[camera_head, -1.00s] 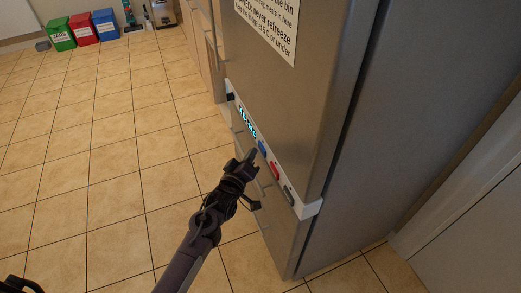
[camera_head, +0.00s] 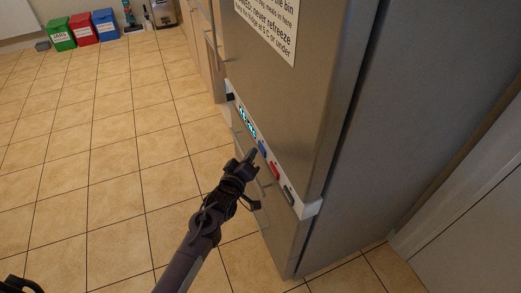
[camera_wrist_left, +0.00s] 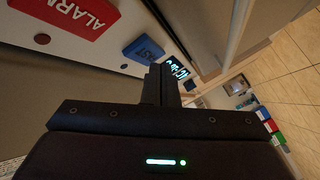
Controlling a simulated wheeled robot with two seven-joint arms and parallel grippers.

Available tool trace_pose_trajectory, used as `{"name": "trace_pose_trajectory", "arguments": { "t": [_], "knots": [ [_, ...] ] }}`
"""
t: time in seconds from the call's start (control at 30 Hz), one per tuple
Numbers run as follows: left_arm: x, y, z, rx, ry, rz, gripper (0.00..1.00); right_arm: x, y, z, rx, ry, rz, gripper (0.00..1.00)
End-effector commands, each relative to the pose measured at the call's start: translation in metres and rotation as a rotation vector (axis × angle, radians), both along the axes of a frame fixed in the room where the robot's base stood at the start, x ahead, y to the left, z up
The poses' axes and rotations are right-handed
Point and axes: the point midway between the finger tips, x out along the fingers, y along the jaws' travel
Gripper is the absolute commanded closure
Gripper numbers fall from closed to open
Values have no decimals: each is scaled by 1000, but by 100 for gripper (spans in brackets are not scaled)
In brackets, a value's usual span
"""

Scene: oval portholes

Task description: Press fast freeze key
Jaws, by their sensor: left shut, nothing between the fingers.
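The tall grey fridge-freezer (camera_head: 290,110) carries a white control strip (camera_head: 308,208) across its front. On the strip are a lit cyan display (camera_head: 247,122), a blue key (camera_head: 262,148), a red key (camera_head: 275,171) and a dark key (camera_head: 289,193). My right gripper is not in view.
A printed notice (camera_head: 268,25) is on the upper door. Green (camera_head: 60,34), red (camera_head: 83,29) and blue (camera_head: 105,25) bins stand far off at the upper left. The tiled floor (camera_head: 100,150) left of the fridge is clear.

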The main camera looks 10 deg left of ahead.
Motion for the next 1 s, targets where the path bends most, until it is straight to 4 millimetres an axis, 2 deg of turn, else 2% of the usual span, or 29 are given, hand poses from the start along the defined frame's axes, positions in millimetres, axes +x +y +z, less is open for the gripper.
{"name": "trace_pose_trajectory", "arguments": {
  "t": [1.0],
  "knots": [
    [5, -8, 0, 0, 0, 0, 100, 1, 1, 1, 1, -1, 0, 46]
  ]
}}
